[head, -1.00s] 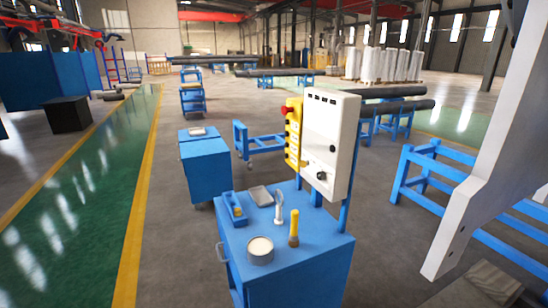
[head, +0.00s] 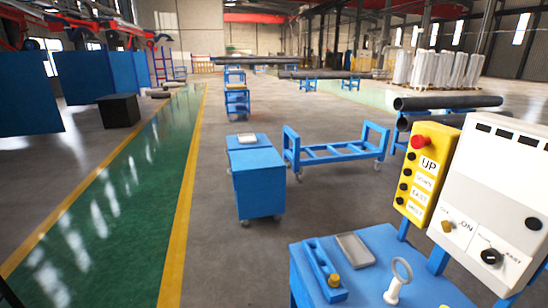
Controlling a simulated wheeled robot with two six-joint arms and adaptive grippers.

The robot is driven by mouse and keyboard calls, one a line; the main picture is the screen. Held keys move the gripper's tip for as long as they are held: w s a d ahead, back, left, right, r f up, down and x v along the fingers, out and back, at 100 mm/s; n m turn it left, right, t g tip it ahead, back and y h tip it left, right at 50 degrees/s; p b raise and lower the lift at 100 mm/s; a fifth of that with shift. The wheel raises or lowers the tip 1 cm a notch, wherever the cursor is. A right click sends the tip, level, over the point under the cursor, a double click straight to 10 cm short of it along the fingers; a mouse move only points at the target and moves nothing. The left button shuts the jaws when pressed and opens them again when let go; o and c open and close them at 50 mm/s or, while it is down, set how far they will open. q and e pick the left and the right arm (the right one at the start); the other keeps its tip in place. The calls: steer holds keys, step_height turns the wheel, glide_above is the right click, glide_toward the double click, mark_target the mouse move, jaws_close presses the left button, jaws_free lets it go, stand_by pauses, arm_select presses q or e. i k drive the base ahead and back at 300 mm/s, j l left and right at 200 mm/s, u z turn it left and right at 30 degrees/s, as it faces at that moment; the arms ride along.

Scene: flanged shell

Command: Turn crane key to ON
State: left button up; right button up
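A white control panel (head: 492,200) stands at the right on a blue post above a blue cart. A small brass-coloured key switch (head: 447,226) sits on its lower left, next to lettering that reads ON. A black knob (head: 490,256) is lower and to the right of it. A yellow box (head: 425,180) with a red button and several labelled black buttons, the top one marked UP, is fixed to the panel's left. Which way the key points is too small to tell. Neither of my grippers is in view.
The blue cart top (head: 378,242) carries a blue tool holder (head: 323,270), a grey tray (head: 355,250) and a white ring-topped item (head: 398,280). Another blue cabinet (head: 258,182) and a blue wheeled frame (head: 335,150) stand beyond. The green walkway (head: 110,190) at left is clear.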

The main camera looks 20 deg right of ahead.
mark_target(447, 227)
steer(key=i+j+z, duration=0.1)
steer(key=i+z, duration=0.15)
steer(key=z, duration=0.15)
steer(key=i+j+z, duration=0.2)
steer(key=z, duration=0.25)
steer(key=i+j+z, duration=0.25)
steer(key=z, duration=0.15)
steer(key=i+j+z, duration=0.15)
steer(key=j+z, duration=0.25)
steer(key=i+j+z, duration=0.1)
steer(key=j+z, duration=0.15)
steer(key=z, duration=0.15)
